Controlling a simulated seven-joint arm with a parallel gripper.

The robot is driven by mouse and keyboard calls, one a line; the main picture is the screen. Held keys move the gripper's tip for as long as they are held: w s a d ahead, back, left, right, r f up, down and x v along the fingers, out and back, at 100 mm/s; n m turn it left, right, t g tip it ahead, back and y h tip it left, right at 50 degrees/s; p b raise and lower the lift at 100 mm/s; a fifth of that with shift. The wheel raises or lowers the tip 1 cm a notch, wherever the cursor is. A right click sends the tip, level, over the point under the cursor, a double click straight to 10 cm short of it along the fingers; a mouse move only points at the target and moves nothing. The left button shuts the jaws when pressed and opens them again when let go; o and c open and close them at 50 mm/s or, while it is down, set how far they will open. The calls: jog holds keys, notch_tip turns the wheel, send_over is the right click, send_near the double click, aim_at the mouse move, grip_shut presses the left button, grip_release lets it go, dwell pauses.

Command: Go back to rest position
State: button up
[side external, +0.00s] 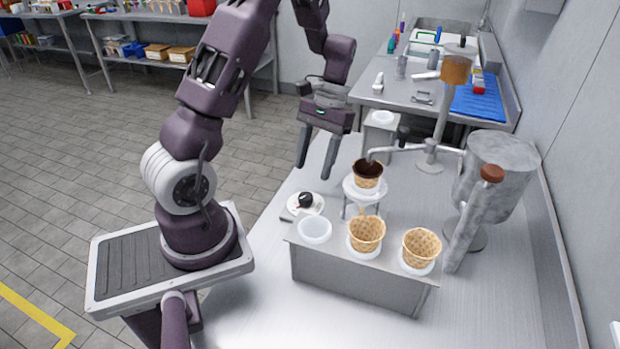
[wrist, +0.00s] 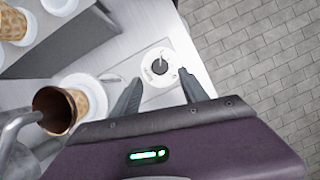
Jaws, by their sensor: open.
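My gripper (side external: 314,172) is open and empty, raised above the table's left edge with its fingers pointing down. In the wrist view its two fingers (wrist: 158,92) are spread apart. A waffle cone with dark filling (side external: 367,174) stands upright in a white ring stand (side external: 364,191) to the right of my gripper, under a metal spout. This cone also shows at the left of the wrist view (wrist: 77,107). Two more cones, one in the middle (side external: 366,235) and one at the right (side external: 421,247), sit in a grey holder box.
The grey holder box (side external: 350,275) has an empty white-rimmed slot (side external: 315,230). A white disc with a black knob (side external: 305,201) lies below my gripper. A metal dispenser (side external: 497,175) stands at the right. The floor to the left is open, and the table's front is clear.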

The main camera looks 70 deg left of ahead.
jog(key=shift+r, duration=0.15)
jog(key=s+d+r+m+t+y, duration=0.1)
jog(key=d+r+m+t, duration=0.15)
jog(key=d+r, duration=0.75)
jog(key=s+d+r+m+t, duration=0.1)
jog(key=s+d+r+t, duration=0.2)
jog(key=s, duration=0.2)
jog(key=s+d+r+m+t+y, duration=0.1)
jog(key=s+d+r+m+t, duration=0.1)
jog(key=s+d+r+t, duration=0.2)
jog(key=shift+s+r, duration=0.2)
jog(key=shift+s, duration=0.75)
jog(key=shift+m, duration=0.25)
